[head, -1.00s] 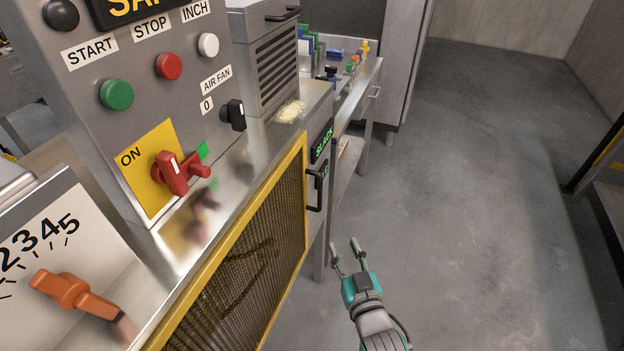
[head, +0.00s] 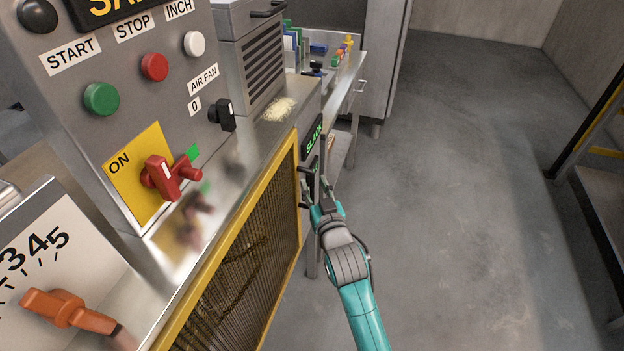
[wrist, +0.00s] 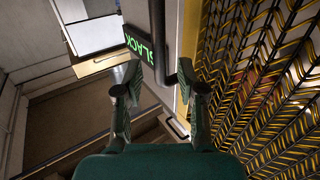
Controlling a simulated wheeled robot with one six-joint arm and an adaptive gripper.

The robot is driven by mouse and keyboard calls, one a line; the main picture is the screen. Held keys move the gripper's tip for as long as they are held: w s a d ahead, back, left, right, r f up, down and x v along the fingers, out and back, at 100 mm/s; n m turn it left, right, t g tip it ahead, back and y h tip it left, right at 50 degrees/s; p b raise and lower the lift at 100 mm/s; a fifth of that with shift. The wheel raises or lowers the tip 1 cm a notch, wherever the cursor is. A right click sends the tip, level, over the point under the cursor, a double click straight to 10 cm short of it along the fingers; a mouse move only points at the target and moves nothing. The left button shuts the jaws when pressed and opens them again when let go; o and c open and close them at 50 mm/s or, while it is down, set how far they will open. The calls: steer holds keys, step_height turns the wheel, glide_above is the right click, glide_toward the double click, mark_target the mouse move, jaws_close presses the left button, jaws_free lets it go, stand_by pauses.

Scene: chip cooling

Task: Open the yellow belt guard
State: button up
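The yellow belt guard (head: 237,262) is a mesh panel in a yellow frame on the front of the machine. It looks closed in the head view. In the wrist view its mesh (wrist: 262,75) fills the right side. A dark bar handle (wrist: 157,35) stands beside the frame's edge. My gripper (head: 313,172) is at this handle, by the guard's far edge. In the wrist view my gripper (wrist: 160,72) is open, with a finger on either side of the bar. I cannot tell whether either finger touches it. In the head view my gripper mostly hides the handle.
A SLACK display (head: 314,135) sits just above the handle. The control panel has a red switch (head: 165,177) beside an ON label. An orange lever (head: 62,307) is at the lower left. Open floor (head: 450,200) lies to the right, with a yellow-edged structure (head: 605,130) beyond.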

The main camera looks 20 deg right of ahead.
steer(key=shift+w, duration=1.35)
jaws_close()
steer(key=shift+d, duration=0.1)
